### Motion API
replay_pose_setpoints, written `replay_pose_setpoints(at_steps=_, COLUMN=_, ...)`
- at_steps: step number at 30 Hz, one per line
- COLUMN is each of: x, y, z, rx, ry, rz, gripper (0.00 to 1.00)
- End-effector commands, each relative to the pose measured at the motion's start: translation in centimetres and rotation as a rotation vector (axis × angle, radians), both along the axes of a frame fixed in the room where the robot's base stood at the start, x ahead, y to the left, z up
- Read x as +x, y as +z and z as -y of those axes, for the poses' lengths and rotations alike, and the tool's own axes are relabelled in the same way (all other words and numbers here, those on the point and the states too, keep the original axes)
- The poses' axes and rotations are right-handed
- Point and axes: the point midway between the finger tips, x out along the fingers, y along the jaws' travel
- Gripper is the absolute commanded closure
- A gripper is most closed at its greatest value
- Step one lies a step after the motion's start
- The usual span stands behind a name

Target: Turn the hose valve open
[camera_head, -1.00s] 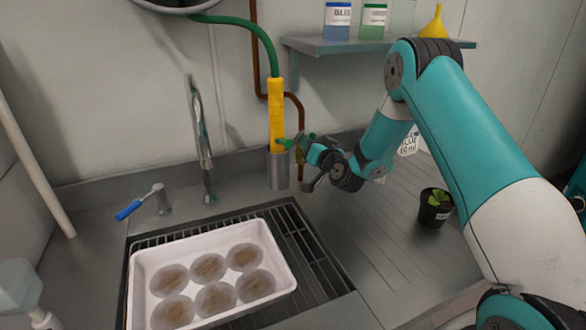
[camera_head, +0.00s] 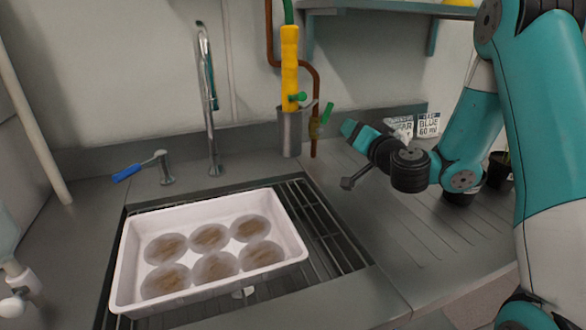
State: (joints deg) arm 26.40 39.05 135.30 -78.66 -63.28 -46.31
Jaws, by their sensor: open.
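The hose valve (camera_head: 315,128) is a small brass body on the copper pipe, with a green lever (camera_head: 327,112) pointing up and slightly right. My gripper (camera_head: 347,156) is open and empty, to the right of the valve and a little lower in the picture, apart from the lever. The yellow spray wand (camera_head: 290,62) on the green hose stands in a grey metal holder (camera_head: 290,134) just left of the valve. A small green part shows on the wand.
A white tray (camera_head: 118,283) of round dishes rests on the sink grating. Labelled packets (camera_head: 428,125) and dark pots are behind my arm. A shelf (camera_head: 370,8) overhangs the drainboard.

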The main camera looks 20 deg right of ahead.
Motion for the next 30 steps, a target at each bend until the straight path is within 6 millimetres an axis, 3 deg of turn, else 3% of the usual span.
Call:
replay_pose_setpoints(at_steps=1, x=-1.0, y=-0.8, z=0.1, rx=0.0, ry=-0.002, rz=0.002, gripper=0.54)
replay_pose_setpoints(at_steps=7, x=-5.0, y=-0.8, z=0.0, rx=-0.002, ry=-0.004, rz=0.002, gripper=0.54)
replay_pose_setpoints(at_steps=10, x=-4.8, y=1.3, z=-2.3, rx=-0.013, ry=0.08, rz=-0.001, gripper=0.54)
replay_pose_setpoints(at_steps=20, x=-5.6, y=3.5, z=-8.6, rx=-0.055, ry=0.322, rz=-0.037, gripper=0.54)
replay_pose_setpoints(at_steps=30, x=-8.1, y=5.3, z=-15.2, rx=-0.113, ry=0.583, rz=-0.118, gripper=0.54)
